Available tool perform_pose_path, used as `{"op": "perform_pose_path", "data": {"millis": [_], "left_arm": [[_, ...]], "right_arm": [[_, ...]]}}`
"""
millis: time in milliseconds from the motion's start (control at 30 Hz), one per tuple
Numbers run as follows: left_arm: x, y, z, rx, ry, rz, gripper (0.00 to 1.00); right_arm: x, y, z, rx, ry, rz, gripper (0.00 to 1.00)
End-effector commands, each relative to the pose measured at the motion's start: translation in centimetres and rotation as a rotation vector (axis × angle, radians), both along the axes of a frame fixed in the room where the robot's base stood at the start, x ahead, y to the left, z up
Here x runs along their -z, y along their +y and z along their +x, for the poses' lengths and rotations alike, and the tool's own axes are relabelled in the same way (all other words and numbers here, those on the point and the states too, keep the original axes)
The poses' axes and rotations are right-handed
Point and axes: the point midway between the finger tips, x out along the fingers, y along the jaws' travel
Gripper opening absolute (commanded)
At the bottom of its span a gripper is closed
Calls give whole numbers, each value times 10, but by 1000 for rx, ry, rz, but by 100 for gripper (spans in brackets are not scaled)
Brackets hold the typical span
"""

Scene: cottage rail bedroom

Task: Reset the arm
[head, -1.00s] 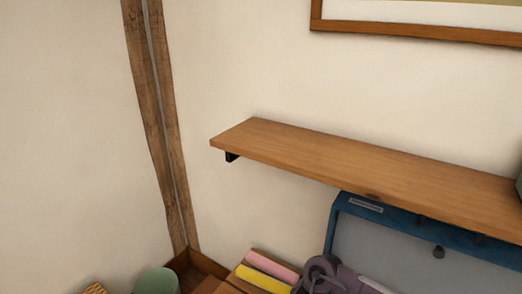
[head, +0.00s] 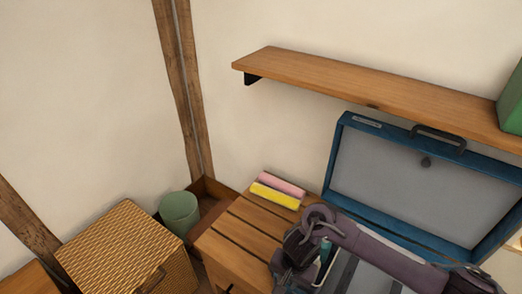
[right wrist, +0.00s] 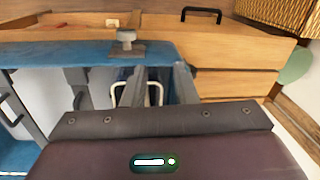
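My right arm (head: 385,243) comes in from the lower right of the head view, bent over the open blue suitcase (head: 338,150). Its wrist end hangs down at the suitcase's left side, and the fingertips are hidden there. In the right wrist view the dark gripper body fills the bottom, with the suitcase's blue rim (right wrist: 60,55) just beyond it. My left gripper is in neither view.
A slatted wooden bench (head: 236,240) carries a pink roll (head: 282,185) and a yellow roll (head: 274,196). A wicker box (head: 115,240) and a green bin (head: 179,212) stand left. A wall shelf (head: 340,83) overhangs the suitcase, with a green box (head: 511,105) on it.

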Motion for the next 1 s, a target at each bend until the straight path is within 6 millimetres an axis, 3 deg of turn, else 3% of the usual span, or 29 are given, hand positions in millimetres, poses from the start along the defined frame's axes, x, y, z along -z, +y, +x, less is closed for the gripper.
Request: {"op": "perform_pose_path", "data": {"millis": [367, 500, 600, 767, 1000], "left_arm": [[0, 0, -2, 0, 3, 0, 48], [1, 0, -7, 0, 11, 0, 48], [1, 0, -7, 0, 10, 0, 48], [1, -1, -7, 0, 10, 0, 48], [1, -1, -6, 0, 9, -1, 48]], "right_arm": [[-21, 80, -17, -260, -186, 180, 26], [-46, 108, -21, -358, -319, 237, 26], [-70, 114, -20, -412, -431, 241, 26], [-102, 85, -17, -455, -545, 157, 26], [-119, -6, -38, -495, -513, -32, 26]]}}
